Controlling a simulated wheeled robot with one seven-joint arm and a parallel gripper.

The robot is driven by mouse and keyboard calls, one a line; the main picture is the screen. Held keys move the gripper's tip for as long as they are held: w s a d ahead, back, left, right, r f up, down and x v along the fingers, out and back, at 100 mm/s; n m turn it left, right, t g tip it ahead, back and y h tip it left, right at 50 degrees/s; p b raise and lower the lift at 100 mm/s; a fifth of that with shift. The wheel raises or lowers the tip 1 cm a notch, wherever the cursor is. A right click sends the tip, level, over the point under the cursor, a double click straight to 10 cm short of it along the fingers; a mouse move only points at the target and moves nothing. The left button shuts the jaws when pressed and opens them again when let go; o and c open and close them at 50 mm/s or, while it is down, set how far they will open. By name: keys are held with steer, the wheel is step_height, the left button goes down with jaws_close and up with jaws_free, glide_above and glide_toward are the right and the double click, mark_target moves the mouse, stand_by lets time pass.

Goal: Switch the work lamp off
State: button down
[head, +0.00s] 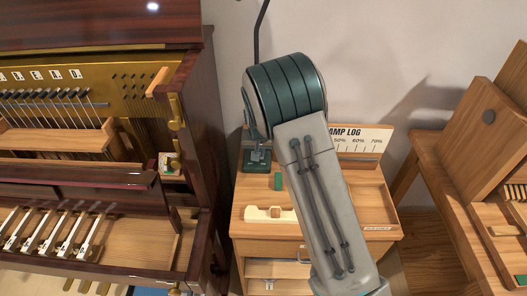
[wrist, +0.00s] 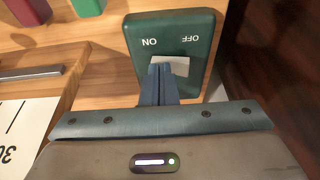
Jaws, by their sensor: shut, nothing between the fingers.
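The work lamp's green switch base (head: 254,166) stands at the back left of the wooden cabinet. In the wrist view the base (wrist: 143,33) has a pale rocker (wrist: 182,66) below the upside-down words ON, at left, and OFF, at right. My gripper (wrist: 160,68) is shut and empty. Its fingertips are at the left part of the rocker, on the ON side, and cover part of it. I cannot tell whether they touch it. In the head view my arm hides most of the gripper. The lamp head is out of view, and the rocker's tilt is unclear.
A dark piano (head: 190,120) stands close on the left. A LAMP LOG board (head: 362,138) stands behind the cabinet top (head: 372,190). A small green block (head: 278,181) and a cream piece (head: 270,214) lie near the switch. Wooden furniture (head: 450,150) stands at right.

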steer(key=shift+a+r, duration=0.15)
steer(key=shift+a, duration=0.05)
steer(key=r+p, duration=0.1)
steer(key=r, duration=0.2)
steer(key=r+p, duration=0.1)
steer(key=r, duration=0.1)
steer(key=shift+d+p, duration=0.35)
steer(key=d+b+v, duration=0.1)
steer(key=b+v, duration=0.1)
steer(key=v, duration=0.7)
steer(key=shift+d, duration=0.4)
steer(key=shift+s+f, duration=0.15)
